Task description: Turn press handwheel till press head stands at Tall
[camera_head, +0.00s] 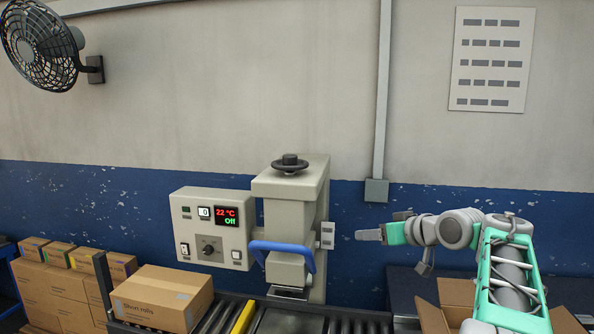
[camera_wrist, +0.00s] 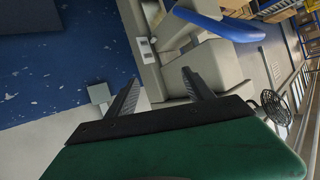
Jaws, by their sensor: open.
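The press (camera_head: 318,190) is a beige machine against the blue and white wall. Its dark handwheel (camera_head: 290,165) lies flat on top, with a knob at its centre. The press head (camera_head: 287,268) is low at the front, below a blue bar handle (camera_head: 283,247). A small pale plate (camera_head: 327,235) is on the press's right side; no Tall mark is readable. My gripper (camera_head: 358,235) is open and empty, right of the press and lower than the handwheel. In the wrist view its spread fingers (camera_wrist: 161,76) point toward the press body (camera_wrist: 205,65) and blue handle (camera_wrist: 215,25). The handwheel is not distinguishable there.
A carton (camera_head: 160,298) and a roller conveyor (camera_head: 325,322) stand in front. An open box (camera_head: 455,293) is below my arm. A wall conduit (camera_head: 383,100) runs behind. Air above the handwheel is clear.

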